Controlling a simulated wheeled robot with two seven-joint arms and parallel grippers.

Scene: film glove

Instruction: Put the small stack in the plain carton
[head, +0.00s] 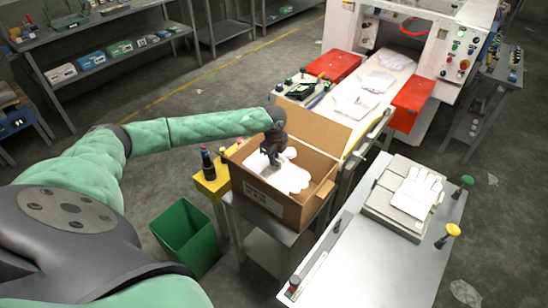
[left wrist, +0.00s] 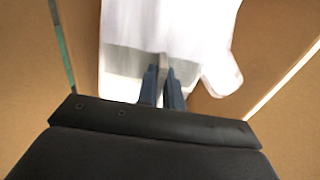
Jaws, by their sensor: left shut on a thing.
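The plain carton (head: 268,206) is an open brown cardboard box standing on a small grey table, with its flaps up. My left gripper (head: 272,160) reaches down into its opening. It is shut on a small stack of white film gloves (head: 290,178), which lies within the carton's walls. In the left wrist view the gripper (left wrist: 164,88) pinches the stack (left wrist: 185,28) at its near edge, with brown carton walls (left wrist: 275,60) on both sides. I cannot tell whether the stack touches the carton floor. My right gripper is not in view.
A grey scale (head: 375,206) with another white glove stack (head: 416,192) is on the metal table (head: 375,262) at right. A green bin (head: 186,238) stands on the floor at left of the carton. A machine with red guards (head: 411,103) and flat gloves is behind.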

